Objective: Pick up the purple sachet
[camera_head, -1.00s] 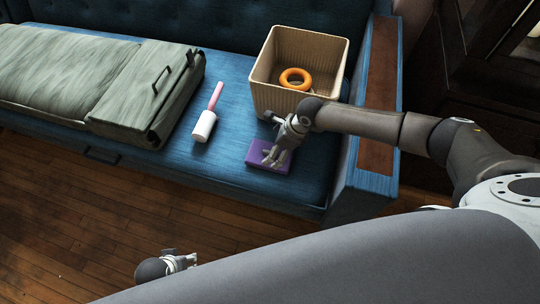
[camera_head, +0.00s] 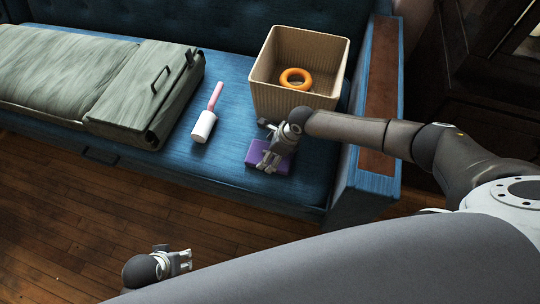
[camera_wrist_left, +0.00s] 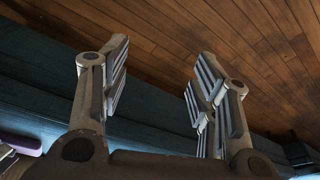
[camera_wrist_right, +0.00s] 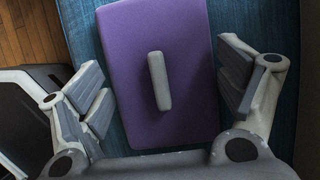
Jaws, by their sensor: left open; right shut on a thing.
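The purple sachet (camera_head: 284,165) lies flat on the blue sofa seat, in front of the ribbed bin. In the right wrist view the sachet (camera_wrist_right: 190,65) has a small grey bar on top. My right gripper (camera_head: 268,162) is over the sachet, with one finger along each side of it, shut on it. Part of the sachet is hidden by the gripper in the head view. My left gripper (camera_head: 186,261) is open and empty, low in front of the sofa above the wooden floor. Its two fingers stand apart in the left wrist view (camera_wrist_left: 160,85).
The beige ribbed bin (camera_head: 290,101) holds an orange ring (camera_head: 296,78) and stands just behind the sachet. A white roller with a pink handle (camera_head: 204,127) lies to the left. A grey-green case (camera_head: 125,110) fills the seat's left. The sofa's wood-topped armrest (camera_head: 377,100) is at right.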

